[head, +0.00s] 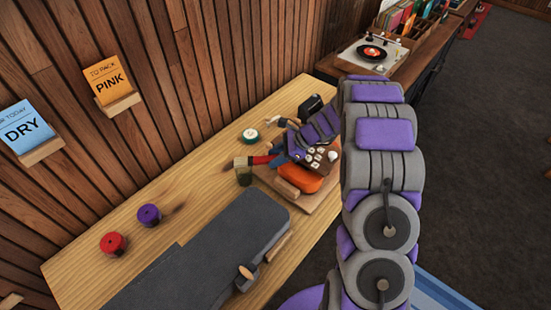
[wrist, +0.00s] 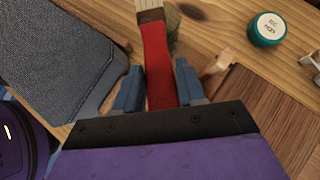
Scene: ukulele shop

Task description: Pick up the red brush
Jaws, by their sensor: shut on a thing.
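The red brush (wrist: 157,62) shows in the wrist view between the two blue-grey fingers of my gripper (wrist: 157,88). Its red handle runs back between the fingers, and its pale bristle end with a metal band points away at the top. I cannot tell whether the brush touches the bench. Part of the handle is hidden by my gripper.
A small green-grey cup (head: 244,176) stands close by the bristle end. A teal-rimmed tin (head: 250,134) sits behind. An orange item (head: 299,177) and a wooden tray lie in front. A dark grey case (head: 205,255) covers the front bench; red and purple spools (head: 149,214) stand at left.

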